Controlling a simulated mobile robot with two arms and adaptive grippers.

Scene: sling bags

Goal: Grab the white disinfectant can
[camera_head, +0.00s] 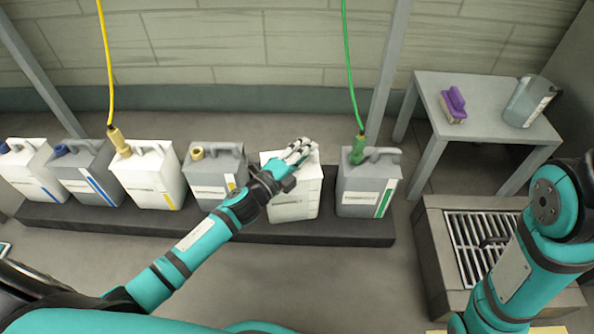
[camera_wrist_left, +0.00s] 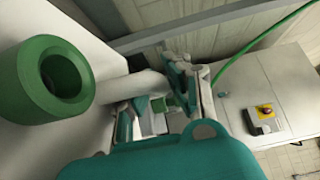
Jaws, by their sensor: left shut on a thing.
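Several jerrycans stand in a row on a low dark platform. My left gripper (camera_head: 298,153) is at the top of a white can (camera_head: 294,197), second from the right in the row, and hides its cap in the head view. In the left wrist view a green cap (camera_wrist_left: 62,76) and the can's white handle (camera_wrist_left: 128,90) show close up. My left gripper (camera_wrist_left: 165,100) is shut on that handle. The can is upright; whether it touches the platform is hard to tell. My right gripper is out of view.
A grey can (camera_head: 367,190) with a green hose (camera_head: 350,70) stands close on the right, and a grey can (camera_head: 214,172) on the left. The platform (camera_head: 240,232) has a clear front edge. A table (camera_head: 490,105) holds a purple brush (camera_head: 453,104) and a grey container (camera_head: 528,102).

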